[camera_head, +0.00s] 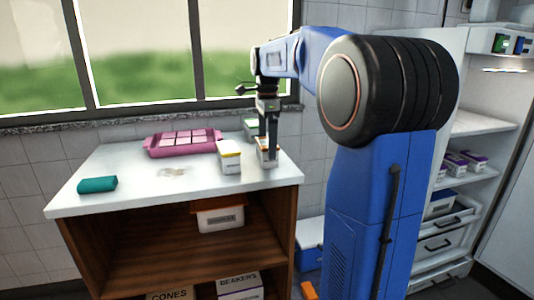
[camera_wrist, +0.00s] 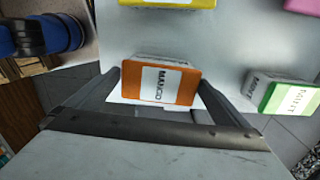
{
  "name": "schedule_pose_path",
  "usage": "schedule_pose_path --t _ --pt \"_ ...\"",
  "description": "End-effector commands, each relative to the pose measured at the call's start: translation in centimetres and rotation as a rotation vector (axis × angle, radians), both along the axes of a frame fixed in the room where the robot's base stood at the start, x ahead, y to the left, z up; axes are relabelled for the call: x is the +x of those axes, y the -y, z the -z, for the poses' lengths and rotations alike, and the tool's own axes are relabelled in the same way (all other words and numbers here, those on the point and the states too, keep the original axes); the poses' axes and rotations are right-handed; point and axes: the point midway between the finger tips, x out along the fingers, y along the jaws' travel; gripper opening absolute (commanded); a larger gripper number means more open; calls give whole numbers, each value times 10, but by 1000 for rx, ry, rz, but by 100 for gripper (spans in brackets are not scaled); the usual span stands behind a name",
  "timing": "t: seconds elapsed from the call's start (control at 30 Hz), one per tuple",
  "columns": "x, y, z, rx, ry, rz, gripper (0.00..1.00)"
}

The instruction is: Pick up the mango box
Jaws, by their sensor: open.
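The mango box (camera_wrist: 160,83) is white with an orange lid and a label reading MANGO. In the wrist view it stands between the two fingers of my gripper (camera_wrist: 163,95), which are open on either side of it. In the head view my gripper (camera_head: 268,142) points down at the right end of the white counter, over the mango box (camera_head: 266,158), which is partly hidden by the fingers. I cannot tell whether the fingers touch the box.
A yellow-lidded box (camera_head: 229,157) stands just left of the mango box. A pink tray (camera_head: 182,142) and a teal object (camera_head: 97,184) lie farther left on the counter (camera_head: 135,157).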

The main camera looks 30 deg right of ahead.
Motion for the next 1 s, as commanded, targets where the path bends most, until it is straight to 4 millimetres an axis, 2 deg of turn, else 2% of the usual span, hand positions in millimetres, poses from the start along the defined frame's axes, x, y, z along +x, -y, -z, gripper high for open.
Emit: schedule_pose_path --t 0.3,0.33,0.5,0.8,1.0 --pt "0 0 7 0 1 0 100" --pt "0 0 7 0 1 0 98" --pt "0 0 7 0 1 0 57" --pt "0 0 4 -1 2 0 56" --pt "1 0 -21 -1 3 0 56"
